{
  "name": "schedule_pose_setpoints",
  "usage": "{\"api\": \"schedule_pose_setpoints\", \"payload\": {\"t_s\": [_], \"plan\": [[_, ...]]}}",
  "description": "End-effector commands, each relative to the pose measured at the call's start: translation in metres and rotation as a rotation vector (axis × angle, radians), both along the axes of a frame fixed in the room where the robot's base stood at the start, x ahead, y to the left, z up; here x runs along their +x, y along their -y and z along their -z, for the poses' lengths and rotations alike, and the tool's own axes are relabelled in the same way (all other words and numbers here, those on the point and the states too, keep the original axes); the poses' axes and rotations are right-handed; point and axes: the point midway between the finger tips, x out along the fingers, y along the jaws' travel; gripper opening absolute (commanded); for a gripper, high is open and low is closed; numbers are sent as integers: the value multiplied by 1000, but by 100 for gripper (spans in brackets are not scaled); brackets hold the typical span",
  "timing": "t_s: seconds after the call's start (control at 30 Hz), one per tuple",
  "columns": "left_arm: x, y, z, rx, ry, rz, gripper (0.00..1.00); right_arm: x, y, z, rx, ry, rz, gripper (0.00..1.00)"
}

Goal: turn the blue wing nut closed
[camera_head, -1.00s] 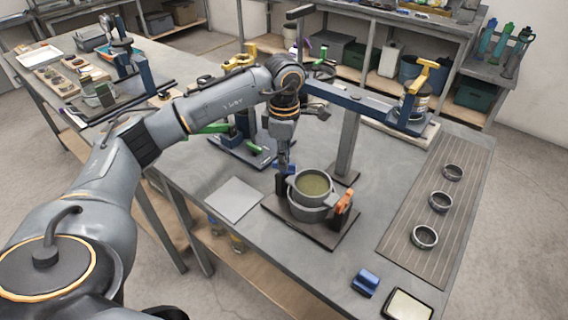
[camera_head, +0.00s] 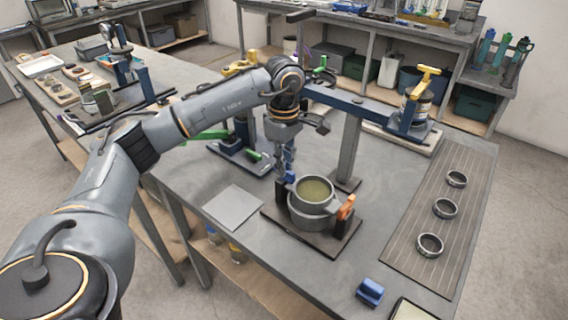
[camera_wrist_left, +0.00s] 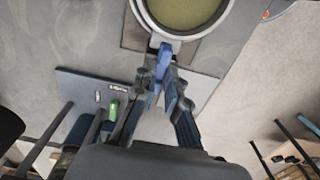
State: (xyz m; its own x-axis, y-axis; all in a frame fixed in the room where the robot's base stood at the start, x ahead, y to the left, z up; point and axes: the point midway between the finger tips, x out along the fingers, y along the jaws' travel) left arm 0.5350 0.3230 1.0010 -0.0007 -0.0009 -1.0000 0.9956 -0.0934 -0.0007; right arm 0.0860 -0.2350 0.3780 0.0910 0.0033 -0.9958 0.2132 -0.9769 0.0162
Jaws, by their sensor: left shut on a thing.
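The blue wing nut (camera_wrist_left: 164,55) shows in the left wrist view as a small blue piece against the side of a round grey pot (camera_wrist_left: 150,20). In the head view only a bit of the blue wing nut (camera_head: 291,177) shows at the left of the pot (camera_head: 312,208), which holds greenish-brown contents. My left gripper (camera_wrist_left: 163,76) is shut on the blue wing nut, with a finger on each side of it. In the head view my left gripper (camera_head: 286,172) comes down from above and partly hides the nut. My right gripper is not in view.
An orange piece (camera_head: 346,207) sits at the pot's right side. The pot stands on a dark base plate (camera_head: 325,248). A flat grey plate (camera_head: 233,207) lies to the left, and a blue-armed stand (camera_head: 348,150) rises close behind. Several rings lie on a striped mat (camera_head: 405,262).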

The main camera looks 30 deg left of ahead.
Motion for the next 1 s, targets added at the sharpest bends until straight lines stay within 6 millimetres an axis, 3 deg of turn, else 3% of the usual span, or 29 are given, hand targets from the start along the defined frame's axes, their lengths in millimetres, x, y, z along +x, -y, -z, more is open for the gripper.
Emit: {"api": "schedule_pose_setpoints", "payload": {"t_s": [0.27,0.3,0.4,0.77,1.0], "plan": [[1,0,-2,0,5,2,0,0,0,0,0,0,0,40],[1,0,-2,0,5,2,18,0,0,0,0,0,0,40],[1,0,-2,0,4,1,34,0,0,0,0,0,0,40],[1,0,-5,1,3,0,34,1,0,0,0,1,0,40],[2,0,-46,-1,7,0,34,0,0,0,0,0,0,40]]}}
